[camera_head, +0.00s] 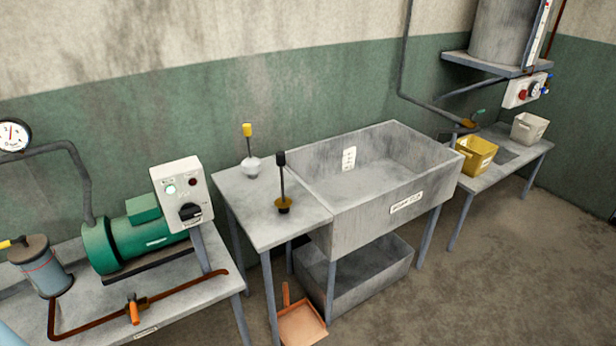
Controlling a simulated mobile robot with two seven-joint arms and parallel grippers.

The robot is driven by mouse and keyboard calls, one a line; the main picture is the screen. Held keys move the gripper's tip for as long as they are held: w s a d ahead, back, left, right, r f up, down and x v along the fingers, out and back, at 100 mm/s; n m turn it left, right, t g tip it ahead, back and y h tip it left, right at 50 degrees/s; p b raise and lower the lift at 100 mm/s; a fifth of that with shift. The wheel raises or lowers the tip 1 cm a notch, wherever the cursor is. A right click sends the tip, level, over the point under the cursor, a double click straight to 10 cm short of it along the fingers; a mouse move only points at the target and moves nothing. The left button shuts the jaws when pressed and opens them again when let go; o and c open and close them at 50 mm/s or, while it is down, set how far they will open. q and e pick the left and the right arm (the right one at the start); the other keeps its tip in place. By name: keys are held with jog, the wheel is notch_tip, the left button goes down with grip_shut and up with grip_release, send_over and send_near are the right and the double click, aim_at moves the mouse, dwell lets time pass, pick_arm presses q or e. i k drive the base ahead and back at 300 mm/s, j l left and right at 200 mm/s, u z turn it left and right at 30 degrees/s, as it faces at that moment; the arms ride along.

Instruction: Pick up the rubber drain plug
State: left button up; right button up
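Two plug-like pieces with upright thin handles stand on the grey side table left of the sink. The nearer one (283,204) has a brownish-yellow base, a dark stem and a black grip. The farther one (251,166) has a pale white base and a yellow grip. I cannot tell from this view which of them is the rubber drain plug. They stand apart from each other, both upright. Neither of my grippers is in view.
A deep grey sink (381,224) adjoins the side table (240,204), with a lower basin (368,283) and an orange dustpan (302,326) beneath. A green motor (122,247) and switch box (178,187) stand left. Yellow (477,163) and pale (529,127) bins sit right. Open floor lies front right.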

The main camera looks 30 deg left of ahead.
aim_at(284, 204)
jog(key=i+j+u, duration=0.15)
jog(key=u, duration=0.25)
jog(key=i+u, duration=0.2)
jog(key=u, duration=0.15)
jog(key=i+u, duration=0.2)
jog(key=u, duration=0.2)
